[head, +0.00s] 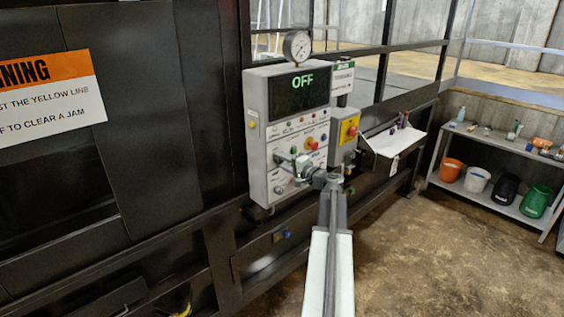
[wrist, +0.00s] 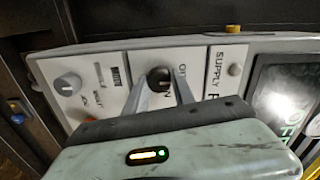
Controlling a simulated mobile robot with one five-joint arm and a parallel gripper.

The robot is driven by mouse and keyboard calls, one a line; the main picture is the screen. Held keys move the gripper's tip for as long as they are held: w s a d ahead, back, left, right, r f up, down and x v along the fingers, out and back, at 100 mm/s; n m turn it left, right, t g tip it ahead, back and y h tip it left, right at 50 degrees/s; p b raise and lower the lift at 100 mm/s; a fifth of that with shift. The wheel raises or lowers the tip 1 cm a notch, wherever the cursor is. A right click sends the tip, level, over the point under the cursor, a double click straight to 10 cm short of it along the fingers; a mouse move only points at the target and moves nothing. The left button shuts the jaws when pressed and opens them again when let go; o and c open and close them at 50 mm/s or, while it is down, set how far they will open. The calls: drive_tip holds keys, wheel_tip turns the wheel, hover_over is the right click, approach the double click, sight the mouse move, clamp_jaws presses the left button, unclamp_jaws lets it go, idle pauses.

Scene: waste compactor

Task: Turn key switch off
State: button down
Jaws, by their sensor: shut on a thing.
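The grey control panel (head: 256,130) stands on the dark machine wall, and its display (head: 300,92) reads OFF. In the wrist view the key switch (wrist: 159,77) is a black round knob on the white panel face (wrist: 125,62), with lettering beside it that is partly covered. My gripper (wrist: 161,88) has its two grey fingers on either side of this knob, shut on it. In the head view my gripper (head: 290,165) reaches the lower part of the panel, and its fingers hide the switch there.
A yellow box with a red button (head: 350,131) is close to the panel's right side. A gauge (head: 297,47) sits on top. A grey knob (wrist: 68,85) is near my fingers. A shelf with buckets (head: 476,180) stands right; the floor between is clear.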

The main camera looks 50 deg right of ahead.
idle(0.4)
drive_tip(key=c, duration=1.1)
unclamp_jaws()
drive_tip(key=shift+o, duration=0.2)
drive_tip(key=s, duration=0.7)
drive_tip(key=shift+s+a, duration=0.25)
drive_tip(key=shift+s, duration=0.1)
drive_tip(key=shift+r, duration=0.1)
